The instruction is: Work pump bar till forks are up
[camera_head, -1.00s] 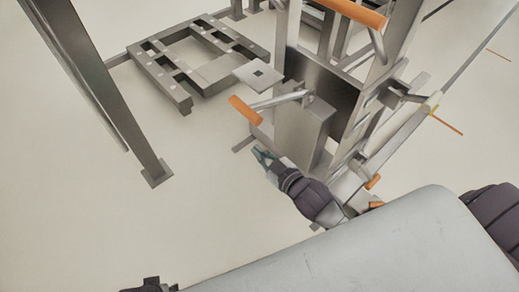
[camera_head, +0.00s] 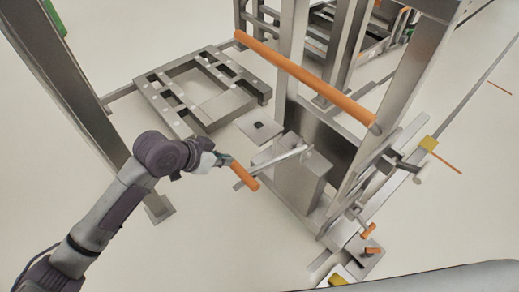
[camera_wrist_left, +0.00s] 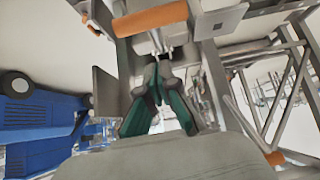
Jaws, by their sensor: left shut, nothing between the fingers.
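The pump bar (camera_head: 280,160) is a grey lever with an orange grip (camera_head: 245,176), sticking out left from the lift's column in the head view. My left gripper (camera_head: 226,160) is beside the orange grip's upper left end, close to it; I cannot tell whether they touch. In the left wrist view, my left gripper (camera_wrist_left: 159,70) has its green-padded fingers together and empty, with an orange grip (camera_wrist_left: 150,18) beyond the tips. A flat grey frame (camera_head: 160,98) sits low near the floor; I cannot tell whether it is the forks. My right gripper is out of view.
A long orange push bar (camera_head: 310,75) crosses the lift's upright posts. Smaller orange-tipped levers (camera_head: 370,228) stick out low on its right side. A grey post (camera_head: 75,85) stands at left. A blue machine (camera_wrist_left: 40,120) shows in the wrist view. Lower middle floor is clear.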

